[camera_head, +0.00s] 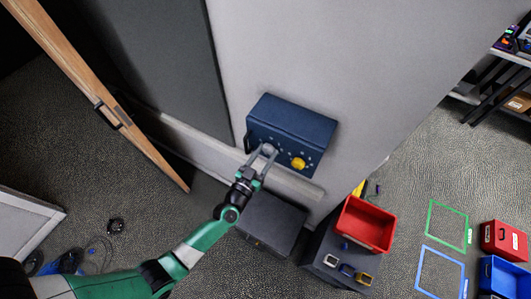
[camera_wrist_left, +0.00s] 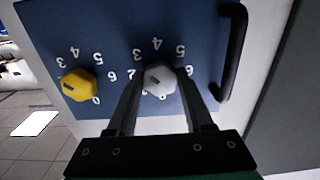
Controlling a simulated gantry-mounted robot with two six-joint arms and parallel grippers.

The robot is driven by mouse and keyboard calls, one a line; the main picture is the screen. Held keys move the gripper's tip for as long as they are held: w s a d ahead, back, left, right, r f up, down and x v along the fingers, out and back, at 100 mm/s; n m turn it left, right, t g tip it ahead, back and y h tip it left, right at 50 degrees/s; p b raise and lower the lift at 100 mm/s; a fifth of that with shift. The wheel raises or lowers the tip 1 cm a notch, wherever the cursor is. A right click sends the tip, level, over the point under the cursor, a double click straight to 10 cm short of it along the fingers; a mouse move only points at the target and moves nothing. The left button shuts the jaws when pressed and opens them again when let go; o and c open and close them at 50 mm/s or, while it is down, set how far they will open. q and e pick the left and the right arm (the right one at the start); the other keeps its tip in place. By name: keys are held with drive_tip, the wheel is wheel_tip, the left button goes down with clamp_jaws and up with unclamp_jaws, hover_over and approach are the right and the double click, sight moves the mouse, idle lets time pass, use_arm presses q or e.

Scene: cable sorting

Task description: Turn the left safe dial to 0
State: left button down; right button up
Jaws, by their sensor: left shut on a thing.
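The blue safe (camera_head: 290,122) is fixed to the grey wall, with its dial face toward me. The left dial is a light grey knob (camera_wrist_left: 160,78), ringed by white numbers. In the head view, my left gripper (camera_head: 263,154) reaches up to this knob from below. In the wrist view, the fingers of my left gripper (camera_wrist_left: 160,92) stand on either side of the knob, shut on it; the numbers appear upside down. The pointer's exact number is unclear, and some digits are hidden by the fingers. A yellow dial (camera_head: 298,163) sits to the right, apart from my gripper. My right gripper is out of view.
A black handle (camera_wrist_left: 232,52) stands out near the safe's edge, close to one finger in the wrist view. A dark box (camera_head: 272,222) is below the safe. A red bin (camera_head: 366,224) stands at lower right. A wooden door (camera_head: 95,85) is at left.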

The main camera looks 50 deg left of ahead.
use_arm(q)
drive_tip(key=n, duration=0.6)
drive_tip(key=shift+d+n, duration=0.1)
drive_tip(key=shift+n, duration=0.2)
drive_tip(key=n, duration=0.3)
drive_tip(key=shift+n, duration=0.3)
drive_tip(key=n, duration=0.3)
drive_tip(key=shift+n, duration=0.3)
drive_tip(key=n+b, duration=0.1)
drive_tip(key=n, duration=0.5)
drive_tip(key=shift+r, duration=0.1)
drive_tip(key=n+b, duration=0.1)
drive_tip(key=n, duration=0.6)
drive_tip(key=shift+r, duration=0.1)
